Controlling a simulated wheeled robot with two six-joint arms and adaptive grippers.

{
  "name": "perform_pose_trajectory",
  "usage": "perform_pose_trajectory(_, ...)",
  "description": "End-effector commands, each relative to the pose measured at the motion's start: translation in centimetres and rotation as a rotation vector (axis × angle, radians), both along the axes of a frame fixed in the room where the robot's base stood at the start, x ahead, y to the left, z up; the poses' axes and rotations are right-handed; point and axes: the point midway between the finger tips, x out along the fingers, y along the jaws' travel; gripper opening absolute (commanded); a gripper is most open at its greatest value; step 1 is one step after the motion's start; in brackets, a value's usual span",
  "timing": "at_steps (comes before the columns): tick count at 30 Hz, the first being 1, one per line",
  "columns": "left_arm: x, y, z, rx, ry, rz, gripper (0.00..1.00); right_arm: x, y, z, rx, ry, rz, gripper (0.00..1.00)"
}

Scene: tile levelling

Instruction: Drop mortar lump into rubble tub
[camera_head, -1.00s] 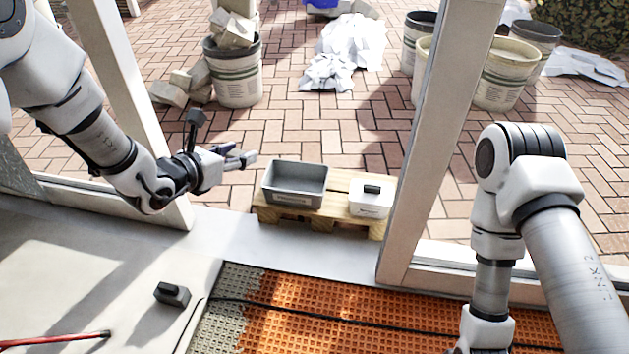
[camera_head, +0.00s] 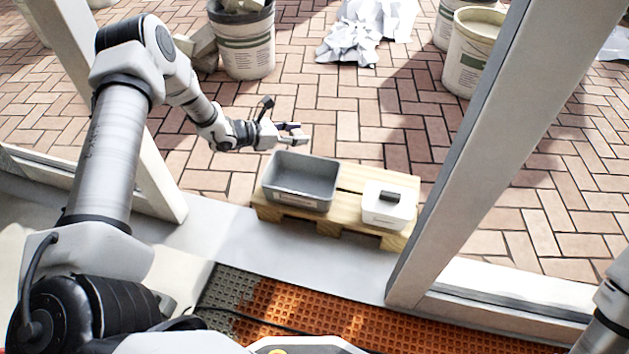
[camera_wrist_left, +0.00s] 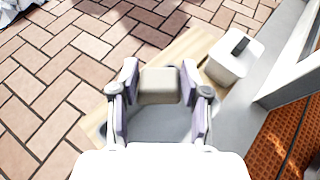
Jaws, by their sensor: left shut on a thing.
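My left gripper (camera_head: 292,134) is just behind the far edge of the grey tub in the head view, apparently above it. In the left wrist view its fingers (camera_wrist_left: 159,78) are shut on a beige mortar lump (camera_wrist_left: 159,87). The lump is too small to make out in the head view. The open grey rubble tub (camera_head: 294,201) stands on a wooden pallet and looks empty in the head view. It also shows below the fingers in the left wrist view (camera_wrist_left: 160,124), partly hidden by the gripper. My right gripper is out of view.
A white box (camera_head: 386,212) with a dark handle stands on the pallet (camera_head: 346,229) right of the tub. A pale post (camera_head: 465,150) rises to the right. Buckets (camera_head: 243,45) and white debris (camera_head: 365,30) lie behind on brick paving.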

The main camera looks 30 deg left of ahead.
Motion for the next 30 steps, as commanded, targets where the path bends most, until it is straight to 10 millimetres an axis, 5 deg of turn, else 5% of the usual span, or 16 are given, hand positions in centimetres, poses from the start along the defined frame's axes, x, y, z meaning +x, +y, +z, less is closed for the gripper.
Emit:
perform_pose_trajectory(18,-1.2,0.4,-7.7,0.0,-0.001,0.011,0.08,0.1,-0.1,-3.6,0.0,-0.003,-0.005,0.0)
perform_pose_trajectory(28,-1.1,0.4,-8.1,-0.001,-0.002,0.012,0.08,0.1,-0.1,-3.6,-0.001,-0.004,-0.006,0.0)
perform_pose_trajectory(29,-1.1,0.4,-8.1,-0.001,-0.002,0.011,0.53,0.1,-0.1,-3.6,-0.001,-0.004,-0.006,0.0)
perform_pose_trajectory(30,-1.1,0.4,-8.1,-0.001,-0.002,0.011,0.67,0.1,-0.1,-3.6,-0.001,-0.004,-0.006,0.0)
